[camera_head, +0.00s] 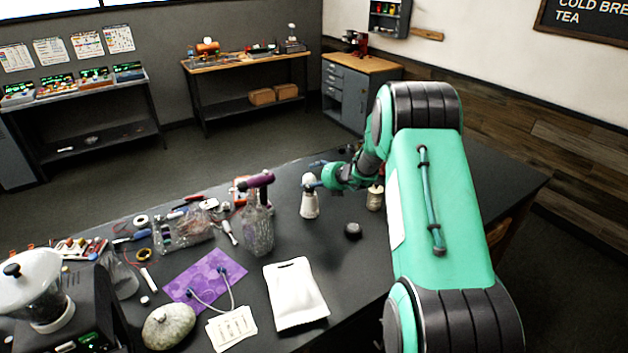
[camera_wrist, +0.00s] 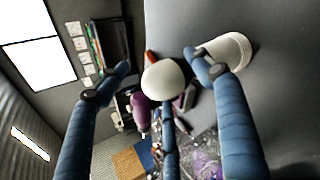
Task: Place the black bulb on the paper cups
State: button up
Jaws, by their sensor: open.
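A white, tapered stack that looks like the paper cups (camera_head: 310,206) stands upright on the dark table, and its white rounded end shows in the wrist view (camera_wrist: 232,50). A pale rounded bulb-like thing (camera_wrist: 163,80) shows between my fingers in the wrist view; in the head view it appears at the top of the stack. Whether it touches the stack is hidden by a finger. My gripper (camera_head: 316,176) is open beside the stack's top, its blue fingers (camera_wrist: 160,88) spread around the pale thing. A small black rounded thing (camera_head: 353,229), possibly the black bulb, lies on the table.
A beige container (camera_head: 375,197) stands right of the stack, close to my arm. A clear bottle with a purple top (camera_head: 258,225) stands to the left. A white pouch (camera_head: 295,293) and purple mat (camera_head: 205,279) lie in front. Tools clutter the left side.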

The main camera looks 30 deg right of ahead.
jog(key=v, duration=1.2)
jog(key=shift+p, duration=0.45)
